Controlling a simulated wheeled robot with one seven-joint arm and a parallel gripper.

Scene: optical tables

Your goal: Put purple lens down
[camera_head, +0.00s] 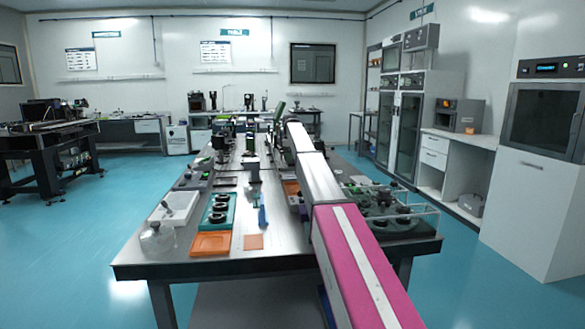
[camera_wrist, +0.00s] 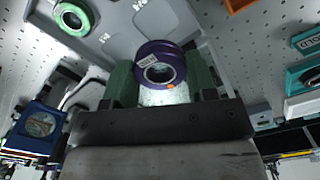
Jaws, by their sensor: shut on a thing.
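The purple lens (camera_wrist: 149,52), a ring-shaped mount with a small white label and an orange mark, is in the middle of the wrist view. My gripper (camera_wrist: 160,72) is shut on it, with one green finger on each side. A grey tray (camera_wrist: 112,38) with white markings lies beyond the lens. Whether the lens touches the tray cannot be told. In the head view, my arm reaches forward over the optical table (camera_head: 180,262). The lens cannot be made out there.
In the wrist view, a green-ringed lens (camera_wrist: 84,27) lies in the grey tray at upper left. A teal holder (camera_wrist: 300,78) is at right and a blue-framed part (camera_wrist: 22,134) at left. In the head view, an orange tray (camera_head: 211,244) lies near the table's front edge.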

